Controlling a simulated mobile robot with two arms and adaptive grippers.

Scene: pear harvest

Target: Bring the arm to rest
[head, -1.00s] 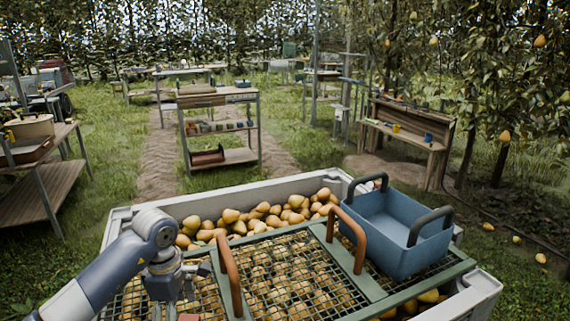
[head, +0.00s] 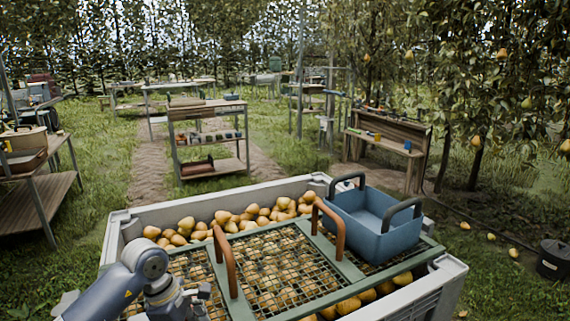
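My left arm comes in at the lower left of the head view, over the near left corner of a large grey bin. The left gripper (head: 190,308) hangs low at the bottom edge of the picture, over the green mesh lid. Its fingers are mostly cut off by the frame, so I cannot tell whether they are open or shut. My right arm is not in view.
The grey bin (head: 118,240) holds many pears (head: 250,215) under a green mesh lid (head: 345,272) with brown handles. A blue basket (head: 372,225) stands on the lid's right part. A shelf table (head: 210,140), a wooden bench (head: 385,143) and a black bucket (head: 552,260) stand beyond on grass.

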